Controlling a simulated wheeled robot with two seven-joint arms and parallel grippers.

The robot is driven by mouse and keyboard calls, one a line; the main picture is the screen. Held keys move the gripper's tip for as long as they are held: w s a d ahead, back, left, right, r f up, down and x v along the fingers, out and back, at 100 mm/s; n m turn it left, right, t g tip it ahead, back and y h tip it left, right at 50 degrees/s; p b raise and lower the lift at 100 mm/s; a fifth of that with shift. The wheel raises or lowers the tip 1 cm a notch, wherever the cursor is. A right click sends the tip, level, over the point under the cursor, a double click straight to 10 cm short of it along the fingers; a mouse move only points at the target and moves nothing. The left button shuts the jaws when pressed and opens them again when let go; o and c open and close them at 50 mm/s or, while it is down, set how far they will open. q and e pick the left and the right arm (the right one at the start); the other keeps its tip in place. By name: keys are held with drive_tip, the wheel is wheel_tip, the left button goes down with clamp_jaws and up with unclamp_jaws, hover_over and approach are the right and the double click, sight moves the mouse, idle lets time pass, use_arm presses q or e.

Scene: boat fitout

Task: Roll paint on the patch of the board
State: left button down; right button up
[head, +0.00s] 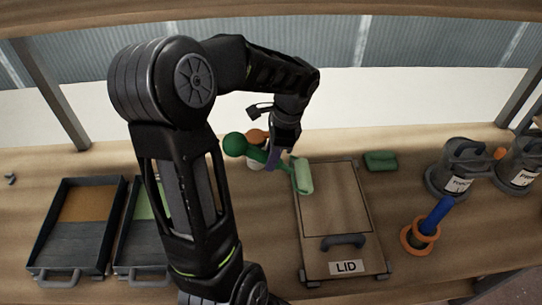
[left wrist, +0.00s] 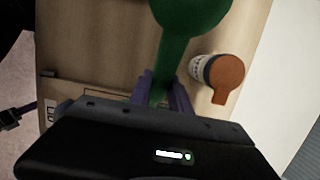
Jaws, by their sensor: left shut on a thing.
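My left gripper (head: 272,157) is shut on the dark green handle of a paint roller (head: 236,144); the handle also shows between the purple fingers in the left wrist view (left wrist: 178,50). The roller's pale green sleeve (head: 303,175) is over the upper left edge of the board (head: 350,225). I cannot tell whether the sleeve touches it. The board has a thin dark outline around a bare wood-coloured patch (head: 338,198), a dark handle and a label reading LID. No paint mark shows on the visible part of the patch. My right gripper is not in view.
A tray with brown paint (head: 70,240) stands at the left; a tray with pale green paint (head: 145,255) is partly behind my arm. An orange-topped pot (left wrist: 218,75) is beside the roller handle. A green block (head: 381,161), blue-handled tool (head: 435,218) and grey cans (head: 457,170) stand right.

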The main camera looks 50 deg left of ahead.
sight(290, 167)
use_arm(q)
drive_tip(key=shift+f+b, duration=0.7)
drive_tip(key=shift+f, duration=0.3)
drive_tip(key=shift+w, duration=0.1)
drive_tip(key=w+d, duration=0.2)
drive_tip(key=w, duration=0.1)
drive_tip(key=shift+d+r+p, duration=0.1)
drive_tip(key=shift+d+p, duration=0.1)
drive_tip(key=shift+p, duration=0.1)
drive_tip(key=shift+w+d, duration=0.25)
drive_tip(key=shift+w, duration=0.05)
drive_tip(key=shift+d, duration=0.1)
drive_tip(key=shift+w+d, duration=0.75)
drive_tip(key=shift+w, duration=0.2)
drive_tip(key=shift+w+d, duration=0.7)
drive_tip(key=shift+w, duration=0.2)
